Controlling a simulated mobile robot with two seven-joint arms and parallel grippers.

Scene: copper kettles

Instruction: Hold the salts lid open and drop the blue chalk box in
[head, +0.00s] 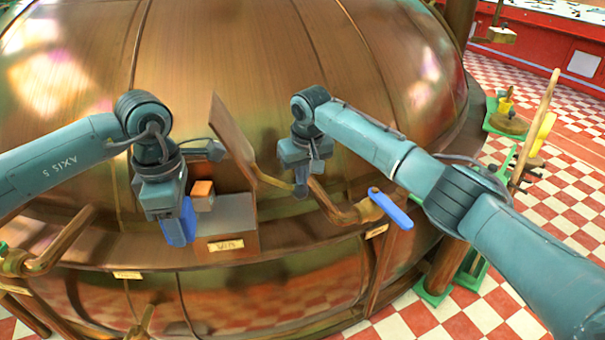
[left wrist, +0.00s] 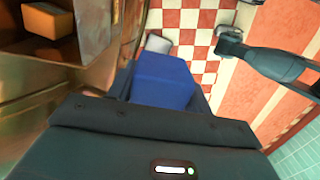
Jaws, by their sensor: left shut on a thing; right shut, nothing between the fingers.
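My left gripper (head: 175,205) is shut on the blue chalk box (head: 181,226), which hangs at the left side of the salts bin (head: 240,212). In the left wrist view the blue box (left wrist: 163,80) is in the jaws, outside the bin (left wrist: 96,25). The salts lid (head: 232,138) stands raised and tilted at the bin's right side. My right gripper (head: 301,190) is shut and empty, right of the lid at the end of its thin lower bar; I cannot tell if they touch. An orange block (head: 202,194) shows in the bin, also in the left wrist view (left wrist: 48,20).
The large copper kettle (head: 290,60) curves up behind the bin. A copper pipe (head: 335,211) and blue lever (head: 391,209) stick out right of it. Another pipe (head: 60,243) lies at left. Stands with tools (head: 530,140) are on the checked floor at right.

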